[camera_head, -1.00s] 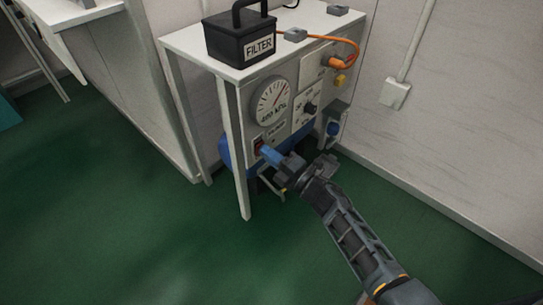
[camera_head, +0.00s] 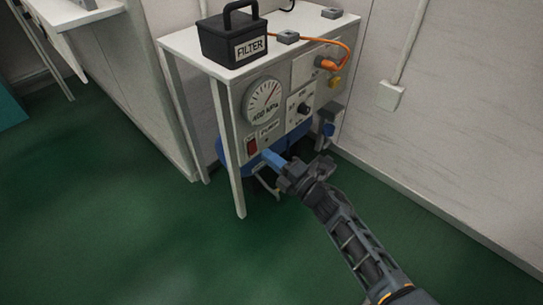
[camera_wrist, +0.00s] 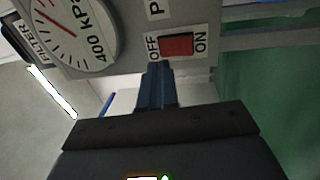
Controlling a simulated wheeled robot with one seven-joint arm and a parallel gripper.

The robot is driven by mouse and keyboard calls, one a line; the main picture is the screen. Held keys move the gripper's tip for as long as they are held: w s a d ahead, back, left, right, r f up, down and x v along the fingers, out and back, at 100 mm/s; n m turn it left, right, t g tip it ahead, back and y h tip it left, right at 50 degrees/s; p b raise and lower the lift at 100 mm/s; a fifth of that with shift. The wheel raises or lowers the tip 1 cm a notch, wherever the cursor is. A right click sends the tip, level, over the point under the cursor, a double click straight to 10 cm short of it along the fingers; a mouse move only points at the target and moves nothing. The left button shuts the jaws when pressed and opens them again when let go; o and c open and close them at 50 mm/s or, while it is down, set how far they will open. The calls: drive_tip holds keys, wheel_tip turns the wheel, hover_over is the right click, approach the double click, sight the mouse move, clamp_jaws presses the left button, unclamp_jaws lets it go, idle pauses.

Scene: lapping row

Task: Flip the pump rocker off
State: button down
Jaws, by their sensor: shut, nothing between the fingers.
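The red pump rocker (camera_head: 252,146) sits low on the panel face below the gauge. In the wrist view the rocker (camera_wrist: 177,45) lies between the labels OFF on the left and ON on the right; which side is pressed in I cannot tell. My gripper (camera_head: 268,156) is shut and empty, its blue fingers pointing at the panel. In the head view the fingertips are just right of and below the rocker. In the wrist view the fingertips (camera_wrist: 156,66) show just below the rocker's left end by the OFF label. Contact cannot be told.
A round gauge (camera_head: 263,101) marked 400 kPa is above the rocker. A dark knob (camera_head: 304,108) and an orange cable (camera_head: 340,45) are to the right. A black FILTER box (camera_head: 232,40) stands on the bench top. A white leg (camera_head: 228,150) stands left of the panel.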

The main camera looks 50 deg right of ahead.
drive_tip(key=s+r+p, duration=0.1)
drive_tip(key=s+p, duration=0.1)
drive_tip(key=s, duration=0.7)
drive_tip(key=shift+s, duration=0.25)
drive_tip(key=s+a+r+m+g, duration=0.1)
drive_tip(key=s+a+r+m, duration=0.45)
drive_tip(key=s, duration=0.35)
drive_tip(key=s+a+r+m+g, duration=0.2)
drive_tip(key=s+a+r+m, duration=0.35)
drive_tip(key=s, duration=0.35)
drive_tip(key=s+a+r+m+g, duration=0.1)
drive_tip(key=s+a+r+m, duration=0.45)
drive_tip(key=s+m, duration=0.2)
wheel_tip(320, 180, up, 25)
drive_tip(key=s+p, duration=0.1)
drive_tip(key=p, duration=2.2)
drive_tip(key=shift+f+g, duration=0.2)
drive_tip(key=shift+g, duration=0.1)
drive_tip(key=shift+d+n, duration=0.1)
drive_tip(key=shift+n, duration=0.15)
